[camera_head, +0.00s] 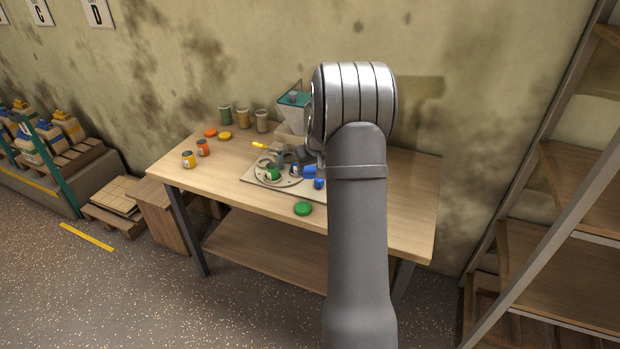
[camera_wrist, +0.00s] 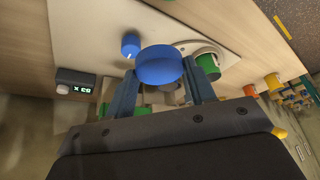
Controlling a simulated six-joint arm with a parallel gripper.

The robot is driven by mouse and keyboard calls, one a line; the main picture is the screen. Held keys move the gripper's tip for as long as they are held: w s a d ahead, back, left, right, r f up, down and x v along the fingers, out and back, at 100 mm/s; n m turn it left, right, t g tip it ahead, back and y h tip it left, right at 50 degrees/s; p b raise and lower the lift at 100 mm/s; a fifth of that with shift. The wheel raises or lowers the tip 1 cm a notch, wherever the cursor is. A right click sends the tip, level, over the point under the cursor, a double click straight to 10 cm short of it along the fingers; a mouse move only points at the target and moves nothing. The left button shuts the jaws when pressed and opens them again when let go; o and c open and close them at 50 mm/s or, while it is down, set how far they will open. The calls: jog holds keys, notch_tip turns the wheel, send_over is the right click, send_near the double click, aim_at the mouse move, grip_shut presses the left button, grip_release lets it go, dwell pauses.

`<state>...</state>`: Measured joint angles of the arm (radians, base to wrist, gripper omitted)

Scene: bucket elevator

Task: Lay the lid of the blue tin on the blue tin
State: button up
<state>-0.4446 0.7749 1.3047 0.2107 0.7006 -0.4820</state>
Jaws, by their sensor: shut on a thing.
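In the wrist view my gripper (camera_wrist: 160,82) is shut on a round blue lid (camera_wrist: 158,66), one finger on each side of it. In the head view the blue lid (camera_head: 309,171) shows beside my gripper (camera_head: 298,166), above the pale plate on the workbench. A smaller blue round piece (camera_head: 318,184) sits on the plate close by; in the wrist view it (camera_wrist: 130,44) has a white mark and looks like a knob. I cannot make out the blue tin for certain; the lid, fingers or arm may hide it.
A green tin (camera_head: 272,174) stands on the pale plate (camera_head: 256,179). A green lid (camera_head: 303,208) lies near the bench's front edge. Orange (camera_head: 202,148) and yellow (camera_head: 188,160) tins stand at the left. A hopper (camera_head: 292,112) rises behind. A small display (camera_wrist: 75,84) shows in the wrist view.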

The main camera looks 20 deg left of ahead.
jog(key=w+a, duration=0.3)
jog(key=w+a+r, duration=0.1)
jog(key=w+a, duration=0.5)
jog(key=w, duration=0.1)
jog(key=shift+r, duration=0.15)
jog(key=shift+f, duration=2.2)
jog(key=shift+f, duration=0.65)
dwell(0.3)
jog(key=o, duration=1)
